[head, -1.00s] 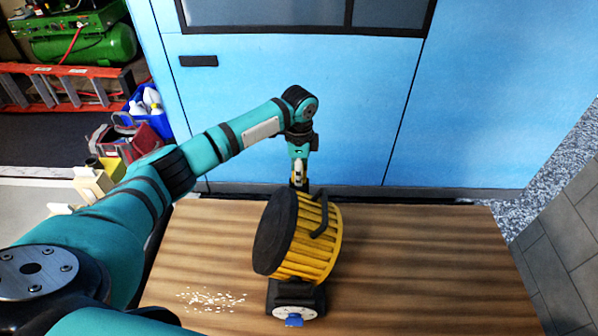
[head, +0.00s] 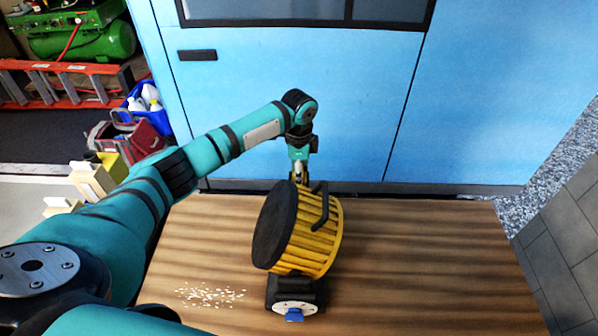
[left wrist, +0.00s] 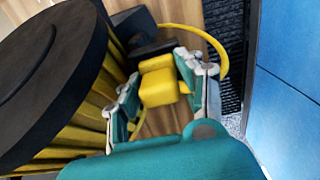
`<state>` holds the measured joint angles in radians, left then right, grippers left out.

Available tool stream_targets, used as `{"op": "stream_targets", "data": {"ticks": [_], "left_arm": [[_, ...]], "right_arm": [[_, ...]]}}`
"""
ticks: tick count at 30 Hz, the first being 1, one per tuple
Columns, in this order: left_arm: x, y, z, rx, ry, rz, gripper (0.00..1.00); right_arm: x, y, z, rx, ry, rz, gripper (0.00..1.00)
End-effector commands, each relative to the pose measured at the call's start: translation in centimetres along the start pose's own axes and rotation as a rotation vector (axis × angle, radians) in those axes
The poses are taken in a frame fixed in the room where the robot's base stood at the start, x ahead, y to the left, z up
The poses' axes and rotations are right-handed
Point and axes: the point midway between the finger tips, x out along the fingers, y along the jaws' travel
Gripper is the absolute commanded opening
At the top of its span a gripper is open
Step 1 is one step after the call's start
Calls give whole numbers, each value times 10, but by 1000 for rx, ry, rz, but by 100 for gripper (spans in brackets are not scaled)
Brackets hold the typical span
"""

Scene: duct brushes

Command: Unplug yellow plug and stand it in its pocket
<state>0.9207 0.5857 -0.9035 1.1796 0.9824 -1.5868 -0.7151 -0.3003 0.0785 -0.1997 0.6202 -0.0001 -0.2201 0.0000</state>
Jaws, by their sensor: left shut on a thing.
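The yellow plug (left wrist: 158,84) shows in the left wrist view, with a yellow cable (left wrist: 218,45) curving away to its right. My left gripper (left wrist: 160,68) is shut on the plug, one finger on each side. A black block (left wrist: 152,48) lies just beyond the plug; I cannot tell whether the plug is still seated in it. In the head view my left gripper (head: 298,170) reaches down behind the yellow and black drum (head: 310,235), which hides the fingertips and plug. The pocket cannot be made out. My right gripper is not in view.
The drum stands on a wooden table (head: 430,260), with a round grey face and blue fitting (head: 294,314) at its front. White bits (head: 210,297) are scattered at left. A blue cabinet (head: 340,110) stands behind. The table's right side is clear.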

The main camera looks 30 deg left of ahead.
Motion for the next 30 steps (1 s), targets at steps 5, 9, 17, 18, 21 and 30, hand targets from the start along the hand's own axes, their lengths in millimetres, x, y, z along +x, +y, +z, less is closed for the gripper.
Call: {"op": "stream_targets", "data": {"ticks": [5,9,17,18,21,30], "left_arm": [[5,3,1,1,-7,9,58],[5,3,2,1,-6,8,65],[4,2,2,0,-6,7,65],[4,2,2,0,-6,7,65],[2,2,1,0,-5,6,65],[-45,0,0,2,-1,1,65]], "right_arm": [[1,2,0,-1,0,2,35],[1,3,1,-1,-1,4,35],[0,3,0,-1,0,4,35],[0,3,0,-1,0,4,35],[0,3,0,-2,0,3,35],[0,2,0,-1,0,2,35]]}}
